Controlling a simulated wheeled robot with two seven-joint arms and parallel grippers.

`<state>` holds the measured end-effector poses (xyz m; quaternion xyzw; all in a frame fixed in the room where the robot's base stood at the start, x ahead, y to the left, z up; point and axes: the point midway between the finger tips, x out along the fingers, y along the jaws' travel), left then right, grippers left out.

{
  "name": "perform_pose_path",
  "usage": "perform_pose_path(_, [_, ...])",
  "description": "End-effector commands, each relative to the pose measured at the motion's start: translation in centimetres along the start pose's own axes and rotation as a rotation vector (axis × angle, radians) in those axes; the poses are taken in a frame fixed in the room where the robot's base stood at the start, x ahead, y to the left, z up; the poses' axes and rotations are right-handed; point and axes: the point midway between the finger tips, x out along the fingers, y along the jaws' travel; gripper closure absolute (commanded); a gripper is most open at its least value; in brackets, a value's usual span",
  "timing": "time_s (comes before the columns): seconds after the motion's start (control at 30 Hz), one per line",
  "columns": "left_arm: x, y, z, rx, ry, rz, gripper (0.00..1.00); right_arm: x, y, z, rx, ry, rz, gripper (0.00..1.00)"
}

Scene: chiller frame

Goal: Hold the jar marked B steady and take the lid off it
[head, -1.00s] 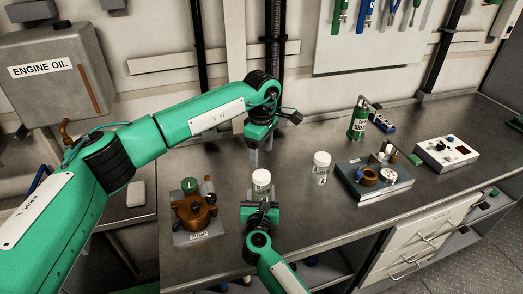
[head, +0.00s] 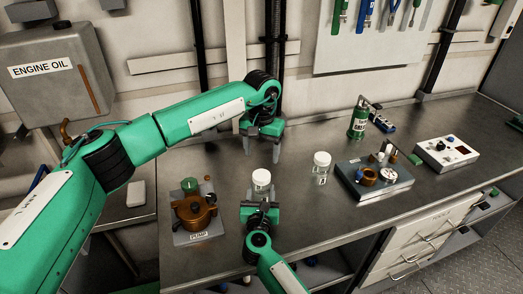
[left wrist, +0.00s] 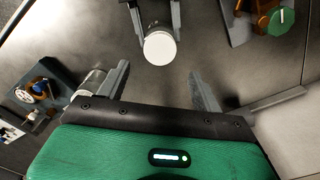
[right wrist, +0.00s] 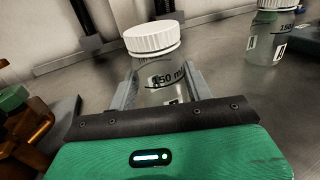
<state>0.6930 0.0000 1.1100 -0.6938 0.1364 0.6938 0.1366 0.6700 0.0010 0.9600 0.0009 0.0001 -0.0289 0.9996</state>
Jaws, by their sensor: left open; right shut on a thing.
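A clear jar (right wrist: 160,85) with a white lid (right wrist: 152,38) stands upright between the fingers of my right gripper (head: 260,208), which is shut on its body. The "150 ml" mark shows; the letter on its label is too hidden to read. Its lid (head: 261,177) is on. In the left wrist view the held jar's lid (left wrist: 159,48) lies ahead of the open fingers.
A brown pump (head: 195,212) on a grey plate stands left of the held jar. To the right are a grey tray (head: 385,190) with small parts, a green bottle (head: 357,122) and a white control box (head: 445,153). The bench (head: 300,225) around the jars is clear.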

Motion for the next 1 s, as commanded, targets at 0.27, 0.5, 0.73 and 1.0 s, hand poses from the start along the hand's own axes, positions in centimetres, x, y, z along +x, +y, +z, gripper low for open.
perform_pose_path(0.27, [1.0, 0.0, 0.0, 0.085, -0.002, 0.0, 0.33, 0.0, 0.0, 0.0, 0.0, 0.0, 0.0, 1.0])
perform_pose_path(0.5, [4.6, 0.0, 0.1, 0.084, -0.003, 0.001, 0.33, 0.0, 0.0, 0.0, 0.0, 0.0, 0.0, 1.0])
perform_pose_path(0.73, [7.3, 0.0, 0.0, 0.083, -0.002, 0.001, 0.33, 0.0, 0.0, 0.0, 0.0, 0.0, 0.0, 1.0])
perform_pose_path(1.0, [8.0, 0.0, 0.0, 0.083, 0.001, -0.001, 0.33, 0.0, 0.0, 0.0, 0.0, 0.0, 0.0, 1.0])
